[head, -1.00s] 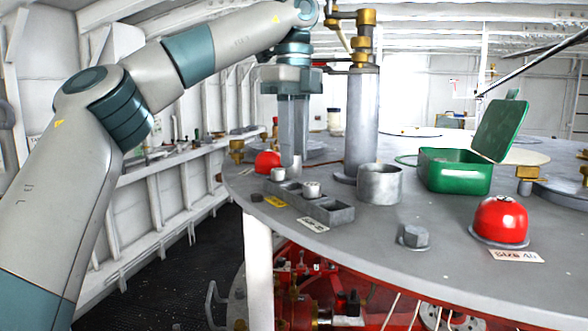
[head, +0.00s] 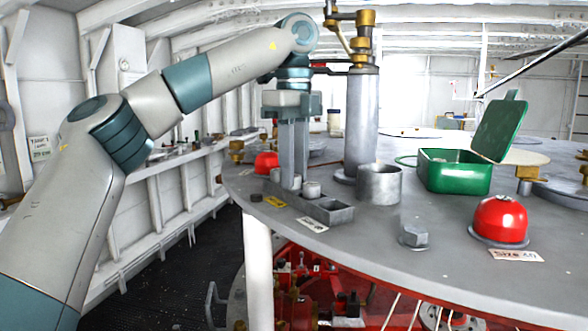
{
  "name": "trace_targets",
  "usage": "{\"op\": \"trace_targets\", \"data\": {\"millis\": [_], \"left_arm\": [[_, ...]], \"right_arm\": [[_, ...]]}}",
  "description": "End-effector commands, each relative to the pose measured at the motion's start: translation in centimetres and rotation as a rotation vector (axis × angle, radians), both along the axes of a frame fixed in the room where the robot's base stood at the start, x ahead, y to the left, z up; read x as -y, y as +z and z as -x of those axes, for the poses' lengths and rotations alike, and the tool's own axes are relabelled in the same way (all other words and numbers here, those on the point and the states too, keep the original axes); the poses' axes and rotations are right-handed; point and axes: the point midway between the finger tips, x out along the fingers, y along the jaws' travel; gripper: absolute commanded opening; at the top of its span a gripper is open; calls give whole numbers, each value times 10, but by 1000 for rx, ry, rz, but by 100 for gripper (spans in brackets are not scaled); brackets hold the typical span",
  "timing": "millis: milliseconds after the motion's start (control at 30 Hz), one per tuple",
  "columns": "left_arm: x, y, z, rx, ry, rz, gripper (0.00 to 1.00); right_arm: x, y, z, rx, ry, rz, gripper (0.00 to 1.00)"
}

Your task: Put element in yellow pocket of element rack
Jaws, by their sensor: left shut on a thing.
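The element rack (head: 333,213) is a long grey tray with pockets, lying on the round deck table. A yellow label (head: 275,201) lies at its left part and a white label (head: 312,224) at its right part. My left gripper (head: 290,184) points straight down into the left part of the rack. It is shut on an element, which its fingers mostly hide. A short pale grey cylinder (head: 312,189) stands in the rack just right of the fingers. The rightmost pocket looks empty. I cannot tell whether the held element touches a pocket floor. My right gripper is not in view.
A grey cup (head: 379,185) and a tall grey post (head: 361,125) stand close behind the rack. A red dome (head: 267,163) is left of the gripper.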

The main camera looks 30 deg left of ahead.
Motion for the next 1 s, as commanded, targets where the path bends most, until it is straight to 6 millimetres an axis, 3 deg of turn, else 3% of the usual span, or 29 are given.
{"op": "trace_targets", "data": {"millis": [33,67,133,667,867,1000], "left_arm": [[0,-3,0,-1,0,0,3],[0,-2,0,0,0,0,29],[0,-2,0,-1,0,0,43],[0,0,0,-2,0,-1,43],[0,15,0,0,0,-3,43],[0,35,0,2,2,-3,43]], "right_arm": [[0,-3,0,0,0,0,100],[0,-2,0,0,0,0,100],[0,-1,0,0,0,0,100],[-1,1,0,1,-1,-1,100],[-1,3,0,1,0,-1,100],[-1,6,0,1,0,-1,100]]}}
